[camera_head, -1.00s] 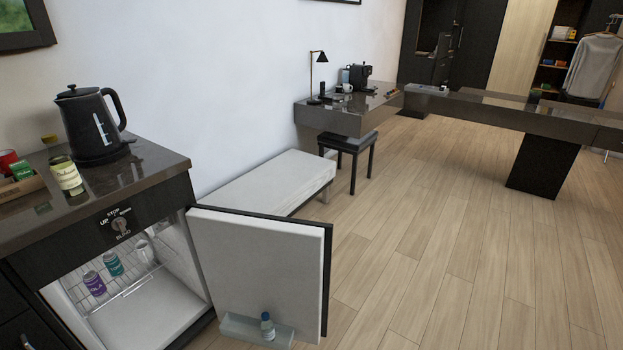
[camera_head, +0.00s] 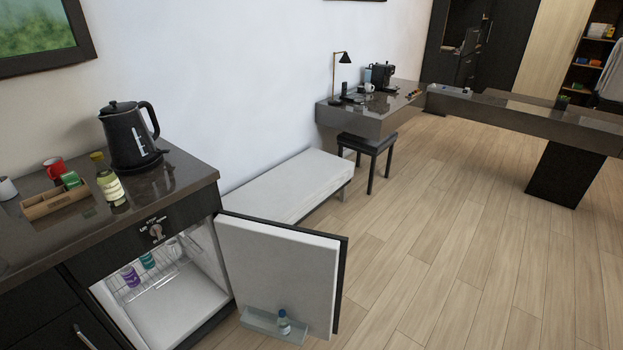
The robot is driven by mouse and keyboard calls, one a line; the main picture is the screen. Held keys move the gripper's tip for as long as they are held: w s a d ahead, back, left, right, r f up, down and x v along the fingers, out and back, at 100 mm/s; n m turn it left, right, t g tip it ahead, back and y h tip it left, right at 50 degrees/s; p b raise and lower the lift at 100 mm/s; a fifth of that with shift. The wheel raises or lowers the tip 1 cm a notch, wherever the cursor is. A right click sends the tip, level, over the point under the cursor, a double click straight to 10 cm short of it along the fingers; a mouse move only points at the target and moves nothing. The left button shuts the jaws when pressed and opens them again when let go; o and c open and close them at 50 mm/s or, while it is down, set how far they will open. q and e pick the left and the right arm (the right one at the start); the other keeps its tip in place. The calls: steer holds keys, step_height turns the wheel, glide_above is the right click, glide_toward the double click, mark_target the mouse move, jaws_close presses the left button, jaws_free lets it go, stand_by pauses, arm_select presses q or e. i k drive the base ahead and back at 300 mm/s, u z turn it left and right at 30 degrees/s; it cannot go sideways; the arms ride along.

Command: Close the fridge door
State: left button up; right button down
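The fridge door (camera_head: 278,272) stands wide open, swung out to the right of the fridge. Its white inner side faces me, with a dark outer edge and a low shelf (camera_head: 268,324) holding a small bottle (camera_head: 284,322). The fridge interior (camera_head: 182,306) is white and sits under the dark counter. A wire rack inside holds a purple can (camera_head: 131,276), a teal can (camera_head: 147,261) and a white mug-like item. Neither of my grippers is in view.
A black kettle (camera_head: 131,138), a bottle (camera_head: 110,186), a wooden tray (camera_head: 55,201) and a red mug (camera_head: 54,167) stand on the counter (camera_head: 178,182). A white bench (camera_head: 286,186) is behind the door. The wooden floor (camera_head: 430,260) to the right is clear.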

mark_target(271, 267)
steer(key=z, duration=0.05)
steer(key=k, duration=0.5)
steer(key=z, duration=0.9)
steer(key=i, duration=4.3)
steer(key=u, duration=4.15)
steer(key=i, duration=0.55)
steer(key=u, duration=0.15)
